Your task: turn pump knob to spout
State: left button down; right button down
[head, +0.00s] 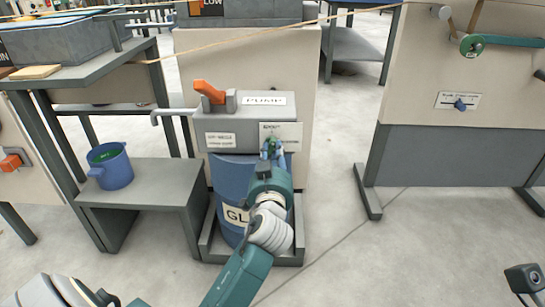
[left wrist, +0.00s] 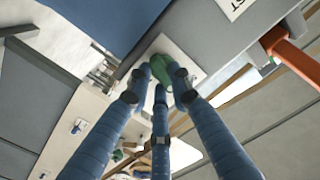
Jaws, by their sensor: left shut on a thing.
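The grey pump head (head: 225,125) with a PUMP label sits on a blue barrel (head: 230,180). A bent pale spout pipe (head: 170,113) sticks out on its left. The green pump knob (left wrist: 163,72) is on a white plate (left wrist: 190,55) on the pump's front. My left gripper (head: 271,150) is at this plate, its fingers around the knob. In the left wrist view the three blue fingers (left wrist: 160,85) close on the knob. The knob's pointing direction is hidden by the fingers. My right gripper is not seen.
An orange lever (head: 209,91) stands on top of the pump. A blue mug (head: 111,168) with green inside stands on a low grey bench (head: 150,190) at left. A board with a green-handled crank (head: 472,45) is at right. Floor between is open.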

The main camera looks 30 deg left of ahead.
pick_arm(q)
jog(key=shift+n+b, duration=0.35)
jog(key=shift+n, duration=1.35)
jog(key=c, duration=1.5)
grip_release()
jog(key=shift+c, duration=0.2)
jog(key=shift+r, duration=0.15)
notch_tip(320, 180, up, 10)
jog(key=shift+f, duration=0.1)
